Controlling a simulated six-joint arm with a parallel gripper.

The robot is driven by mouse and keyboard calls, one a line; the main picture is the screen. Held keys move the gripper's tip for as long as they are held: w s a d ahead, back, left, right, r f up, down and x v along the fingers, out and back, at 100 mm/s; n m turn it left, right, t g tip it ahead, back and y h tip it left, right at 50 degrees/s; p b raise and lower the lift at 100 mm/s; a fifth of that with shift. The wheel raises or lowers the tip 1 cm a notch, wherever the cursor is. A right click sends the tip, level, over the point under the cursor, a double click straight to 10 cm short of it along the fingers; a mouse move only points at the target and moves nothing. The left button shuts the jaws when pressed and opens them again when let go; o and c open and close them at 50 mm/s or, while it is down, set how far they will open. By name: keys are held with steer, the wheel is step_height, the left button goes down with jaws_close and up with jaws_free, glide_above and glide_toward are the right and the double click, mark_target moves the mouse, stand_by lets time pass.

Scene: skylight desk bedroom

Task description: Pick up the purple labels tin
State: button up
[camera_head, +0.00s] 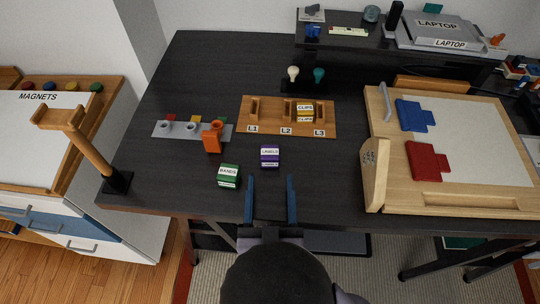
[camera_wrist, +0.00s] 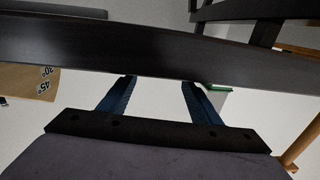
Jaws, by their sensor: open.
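The purple labels tin (camera_head: 270,156) stands on the dark desk, with a white "LABELS" label on it. My gripper (camera_head: 270,180) is open and empty at the front edge of the desk, with its two blue fingers pointing towards the tin. The tin is beyond the fingertips and not between them. In the wrist view my gripper (camera_wrist: 158,82) shows open, with the dark desk edge (camera_wrist: 150,45) across the picture beyond the fingers. The tin cannot be made out in the wrist view.
A green bands tin (camera_head: 228,175) stands left of the labels tin. An orange object (camera_head: 212,137) is behind it. A wooden tray (camera_head: 262,121) marked L1 to L3 holds a yellow clips tin (camera_head: 304,112). A wooden drawing board (camera_head: 455,200) is at right. Bare desk (camera_head: 320,170) lies between.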

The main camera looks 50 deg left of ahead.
mark_target(270, 160)
steer(key=shift+x, duration=0.8)
steer(key=shift+w+a+r+p, duration=0.2)
steer(key=shift+p, duration=0.3)
steer(key=p+x, duration=0.2)
steer(key=x, duration=0.2)
steer(key=shift+r, duration=0.1)
steer(key=shift+w+a, duration=0.1)
steer(key=shift+a, duration=0.2)
steer(key=c, duration=1.1)
